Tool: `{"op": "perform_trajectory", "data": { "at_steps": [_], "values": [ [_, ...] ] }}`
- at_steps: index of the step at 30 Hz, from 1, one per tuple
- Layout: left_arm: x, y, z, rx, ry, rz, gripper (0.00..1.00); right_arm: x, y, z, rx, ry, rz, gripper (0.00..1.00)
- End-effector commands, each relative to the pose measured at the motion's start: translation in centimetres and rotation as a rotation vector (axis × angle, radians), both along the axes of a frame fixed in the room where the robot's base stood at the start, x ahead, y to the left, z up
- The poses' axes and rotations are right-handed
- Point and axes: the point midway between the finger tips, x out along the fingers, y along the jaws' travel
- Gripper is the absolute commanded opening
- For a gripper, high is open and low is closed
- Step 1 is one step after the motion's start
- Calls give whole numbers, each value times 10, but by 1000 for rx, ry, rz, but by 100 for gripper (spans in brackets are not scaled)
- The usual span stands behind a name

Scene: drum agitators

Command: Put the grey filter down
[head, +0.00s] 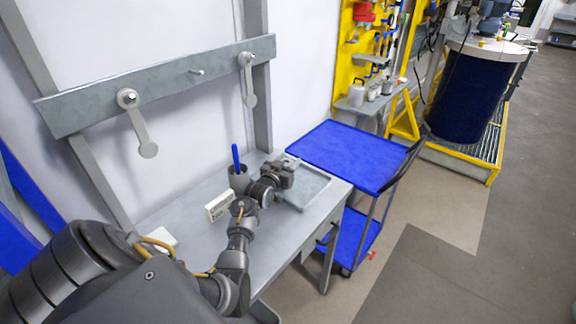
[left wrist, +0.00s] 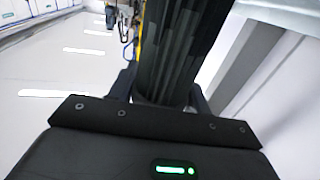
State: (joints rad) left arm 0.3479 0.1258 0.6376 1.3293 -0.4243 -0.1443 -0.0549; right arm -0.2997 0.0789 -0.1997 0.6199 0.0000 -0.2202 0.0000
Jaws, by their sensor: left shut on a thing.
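My left gripper (head: 287,170) is over the grey metal table (head: 275,240), at the back edge of a shallow grey tray (head: 318,186). It is shut on the grey filter, a dark ribbed cylinder (left wrist: 178,50) that rises from the jaws in the left wrist view. In the head view the gripper hides most or all of the filter, and I cannot tell whether it touches the tray. My right gripper is not in view.
A grey cup (head: 239,181) with a blue-handled tool and a white labelled box (head: 219,205) stand close left of my gripper. A blue cart (head: 347,154) stands beyond the table. A dark blue drum (head: 465,95) is at the far right. The table's front part is clear.

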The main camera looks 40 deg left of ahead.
Motion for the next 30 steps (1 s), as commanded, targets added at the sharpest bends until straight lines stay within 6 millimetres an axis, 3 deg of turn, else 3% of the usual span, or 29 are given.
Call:
{"op": "perform_trajectory", "data": {
  "at_steps": [6, 7, 12, 22, 30],
  "values": [
    [0, 0, -4, 0, 1, 0, 25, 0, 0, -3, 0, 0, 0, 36],
    [0, 0, -3, 0, 1, 0, 51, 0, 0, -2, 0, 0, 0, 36],
    [0, 0, -2, 0, 1, 0, 70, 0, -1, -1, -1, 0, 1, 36],
    [-1, 0, 3, 0, 0, 0, 70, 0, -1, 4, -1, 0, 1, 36],
    [-47, -11, 7, 0, 5, 0, 70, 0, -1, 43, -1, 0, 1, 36]
  ]
}}
